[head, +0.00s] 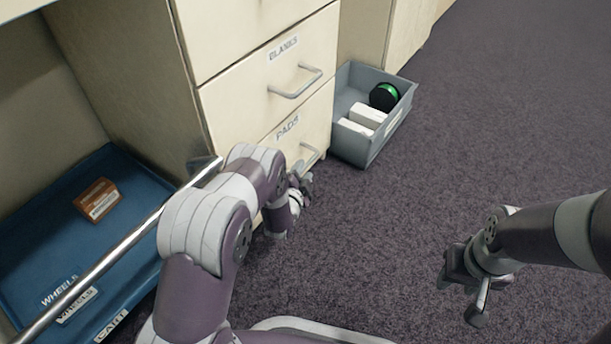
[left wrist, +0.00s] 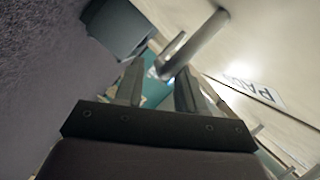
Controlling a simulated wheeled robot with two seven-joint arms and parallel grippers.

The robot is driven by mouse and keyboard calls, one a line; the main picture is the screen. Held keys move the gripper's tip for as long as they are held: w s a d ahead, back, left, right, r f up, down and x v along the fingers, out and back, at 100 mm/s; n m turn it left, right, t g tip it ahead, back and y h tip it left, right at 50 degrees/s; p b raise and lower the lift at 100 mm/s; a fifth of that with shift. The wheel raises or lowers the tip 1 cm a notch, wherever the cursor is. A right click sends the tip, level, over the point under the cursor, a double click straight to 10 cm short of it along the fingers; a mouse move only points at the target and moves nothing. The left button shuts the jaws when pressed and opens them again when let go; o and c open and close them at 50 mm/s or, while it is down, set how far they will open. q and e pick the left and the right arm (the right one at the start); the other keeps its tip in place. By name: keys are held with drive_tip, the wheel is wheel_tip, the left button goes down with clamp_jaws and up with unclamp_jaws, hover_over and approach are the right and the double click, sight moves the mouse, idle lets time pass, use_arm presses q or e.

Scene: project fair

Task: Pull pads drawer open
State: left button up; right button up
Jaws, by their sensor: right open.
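The pads drawer (head: 318,112) is the lower drawer of the cream cabinet, labelled PADS, and its front looks flush with the cabinet. Its metal bar handle (head: 311,149) is partly hidden behind my left gripper (head: 304,183). In the left wrist view, the handle (left wrist: 200,40) reaches toward the space between the fingertips of my left gripper (left wrist: 158,75). Those fingers stand apart, with a gap around the bar; I cannot tell whether either touches it. My right gripper (head: 463,295) is open and empty above the carpet at the right.
The blanks drawer (head: 235,97) above is shut. A grey bin (head: 361,157) with white boxes (head: 367,115) and a green-black round item (head: 384,96) stands beside the cabinet. A blue cart tray (head: 40,245) with a metal rail (head: 105,262) lies left. Carpet (head: 500,130) is clear at right.

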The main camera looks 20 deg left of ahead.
sight(305, 166)
use_arm(q)
drive_tip(key=b+x, duration=0.1)
drive_tip(key=x, duration=0.2)
drive_tip(key=shift+f, duration=0.2)
drive_tip(key=shift+w+r, duration=0.15)
drive_tip(key=shift+w, duration=0.15)
use_arm(e)
wheel_tip(305, 166, down, 2)
drive_tip(key=shift+f, duration=0.15)
use_arm(q)
clamp_jaws()
drive_tip(key=shift+d, duration=0.15)
